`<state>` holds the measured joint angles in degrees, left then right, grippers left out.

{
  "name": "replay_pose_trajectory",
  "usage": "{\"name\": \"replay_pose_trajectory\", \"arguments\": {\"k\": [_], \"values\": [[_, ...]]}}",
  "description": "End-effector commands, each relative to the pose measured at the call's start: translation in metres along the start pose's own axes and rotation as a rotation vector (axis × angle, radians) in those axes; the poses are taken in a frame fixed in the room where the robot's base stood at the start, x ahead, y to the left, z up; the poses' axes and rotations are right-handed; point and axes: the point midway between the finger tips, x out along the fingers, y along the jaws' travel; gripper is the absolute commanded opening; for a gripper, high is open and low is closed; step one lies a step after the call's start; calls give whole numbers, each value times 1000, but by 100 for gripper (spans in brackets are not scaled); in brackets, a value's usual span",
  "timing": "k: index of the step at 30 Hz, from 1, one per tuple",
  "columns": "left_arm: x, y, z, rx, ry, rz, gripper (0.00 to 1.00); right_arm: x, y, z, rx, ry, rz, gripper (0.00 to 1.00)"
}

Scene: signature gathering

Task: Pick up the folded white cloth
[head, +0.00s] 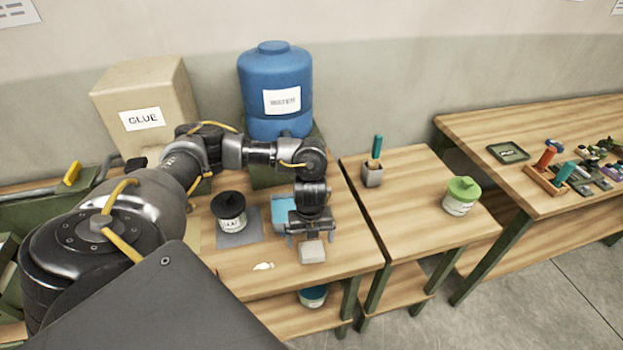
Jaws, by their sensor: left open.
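The folded white cloth (313,252) appears as a small pale grey-white block near the front right of the wooden table. My left gripper (311,234) points down just above and behind it. Its two fingers are apart, one on each side, and the jaws are open. The gripper hides the table behind the cloth, and I cannot tell whether the fingers touch it. My right gripper is not in view.
A black-lidded jar (230,212) and a light-blue item (284,211) stand beside the gripper. A small white patch (263,266) lies left of the cloth. The blue water container (275,85) and glue box (150,95) stand behind.

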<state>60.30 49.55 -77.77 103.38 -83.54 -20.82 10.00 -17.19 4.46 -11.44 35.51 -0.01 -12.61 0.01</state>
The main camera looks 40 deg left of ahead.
Motion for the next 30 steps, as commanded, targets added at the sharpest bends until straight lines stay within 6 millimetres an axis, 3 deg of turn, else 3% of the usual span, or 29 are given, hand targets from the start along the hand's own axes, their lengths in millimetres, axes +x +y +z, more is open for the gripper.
{"name": "replay_pose_trajectory", "arguments": {"k": [12,21,30], "values": [[46,0,-4,-2,0,3,94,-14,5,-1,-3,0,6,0],[52,-1,-4,0,-1,1,94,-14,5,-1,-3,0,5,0],[52,0,-4,0,-1,1,54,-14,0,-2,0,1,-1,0]]}}
